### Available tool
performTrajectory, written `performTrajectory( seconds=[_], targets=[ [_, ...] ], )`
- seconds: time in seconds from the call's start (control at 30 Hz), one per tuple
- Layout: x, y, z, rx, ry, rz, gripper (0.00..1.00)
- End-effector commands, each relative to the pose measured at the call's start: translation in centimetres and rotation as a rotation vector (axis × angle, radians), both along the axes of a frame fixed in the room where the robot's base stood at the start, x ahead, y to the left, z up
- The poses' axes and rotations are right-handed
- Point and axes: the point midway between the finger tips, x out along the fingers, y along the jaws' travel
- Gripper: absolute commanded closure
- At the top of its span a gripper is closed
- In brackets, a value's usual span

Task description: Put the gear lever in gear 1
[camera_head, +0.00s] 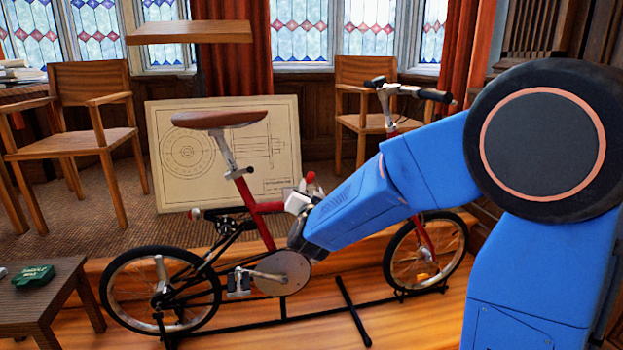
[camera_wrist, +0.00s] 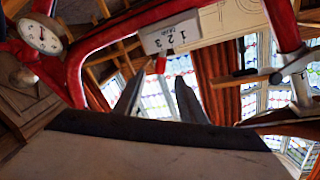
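The bicycle's gear box (camera_wrist: 170,37) is a pale block marked 1 2 3 in the wrist view, mounted by the red frame tubes. A short red gear lever (camera_wrist: 161,65) sticks out at its lower edge, near the 1 and 2; its exact slot is unclear. In the head view a red knob (camera_head: 310,177) shows above a pale block on the bicycle, beside my wrist. My gripper (camera_wrist: 158,92) has its two grey fingers apart, with nothing between them. The lever appears beyond the fingertips, not touching them.
The bicycle (camera_head: 222,118) stands on a black floor stand. A drawing board (camera_head: 180,180) leans behind it. Chairs (camera_head: 92,95) stand at the back, and a low table (camera_head: 50,300) with a green item is at left. A round dial (camera_wrist: 40,37) shows in the wrist view.

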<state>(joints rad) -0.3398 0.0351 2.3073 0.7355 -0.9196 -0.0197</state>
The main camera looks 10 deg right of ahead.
Motion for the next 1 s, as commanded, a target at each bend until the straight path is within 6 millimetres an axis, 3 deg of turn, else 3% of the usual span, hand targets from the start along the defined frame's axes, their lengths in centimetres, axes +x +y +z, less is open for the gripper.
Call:
performTrajectory(
  seconds=[0.5,0.7,1.0],
  targets=[
    [8.5,-1.9,0.0,-0.001,0.0,0.0,0.63],
    [10.0,-2.2,0.0,-0.001,0.001,0.001,0.63],
    [10.3,-2.3,0.0,-0.001,0.001,0.001,0.63]
  ],
)
